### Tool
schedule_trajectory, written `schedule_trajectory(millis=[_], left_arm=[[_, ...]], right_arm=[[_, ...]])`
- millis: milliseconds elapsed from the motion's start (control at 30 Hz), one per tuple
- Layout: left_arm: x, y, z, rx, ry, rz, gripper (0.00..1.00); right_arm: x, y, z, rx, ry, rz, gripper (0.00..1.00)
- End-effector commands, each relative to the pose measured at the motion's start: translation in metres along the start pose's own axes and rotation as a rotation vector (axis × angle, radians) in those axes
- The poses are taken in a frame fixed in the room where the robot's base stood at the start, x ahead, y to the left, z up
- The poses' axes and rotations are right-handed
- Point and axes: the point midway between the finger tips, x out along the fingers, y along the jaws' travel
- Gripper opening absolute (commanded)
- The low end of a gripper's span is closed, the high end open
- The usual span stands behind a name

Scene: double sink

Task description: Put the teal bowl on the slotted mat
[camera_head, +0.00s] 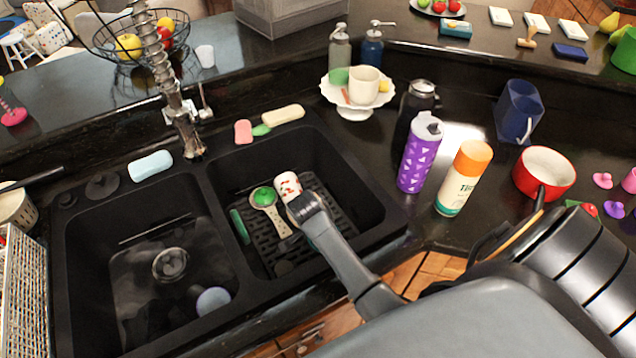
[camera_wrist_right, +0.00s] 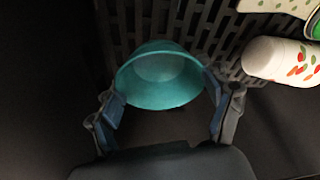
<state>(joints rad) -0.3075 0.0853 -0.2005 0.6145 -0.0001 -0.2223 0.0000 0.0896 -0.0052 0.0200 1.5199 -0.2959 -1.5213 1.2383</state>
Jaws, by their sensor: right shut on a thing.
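The teal bowl (camera_wrist_right: 160,78) shows in the right wrist view, between the two fingers of my right gripper (camera_wrist_right: 167,92). My right gripper is shut on the bowl. The dark slotted mat (camera_wrist_right: 200,25) lies beyond and under the bowl's far side; the near side overlaps plain dark basin floor. I cannot tell whether bowl and mat touch. My left gripper is in neither view.
A green object (camera_head: 240,227) lies at the mat's left edge. A purple bottle (camera_head: 420,155) and an orange-capped bottle (camera_head: 465,180) stand right of the sink.

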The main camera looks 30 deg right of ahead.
Motion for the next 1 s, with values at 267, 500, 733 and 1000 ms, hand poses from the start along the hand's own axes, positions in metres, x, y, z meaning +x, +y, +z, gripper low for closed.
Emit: schedule_trajectory(millis=[267,500,733,1000], left_arm=[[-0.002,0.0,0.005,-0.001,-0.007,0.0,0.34],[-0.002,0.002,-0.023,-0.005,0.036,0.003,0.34],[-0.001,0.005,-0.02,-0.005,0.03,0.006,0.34],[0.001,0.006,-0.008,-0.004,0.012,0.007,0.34]], right_arm=[[0.031,0.0,0.009,-0.003,0.001,0.002,0.4],[0.053,-0.001,0.016,-0.001,0.001,-0.001,0.4],[0.053,-0.001,0.016,0.0,0.001,-0.001,0.4],[0.057,-0.001,0.017,0.0,0.0,-0.001,0.97]])
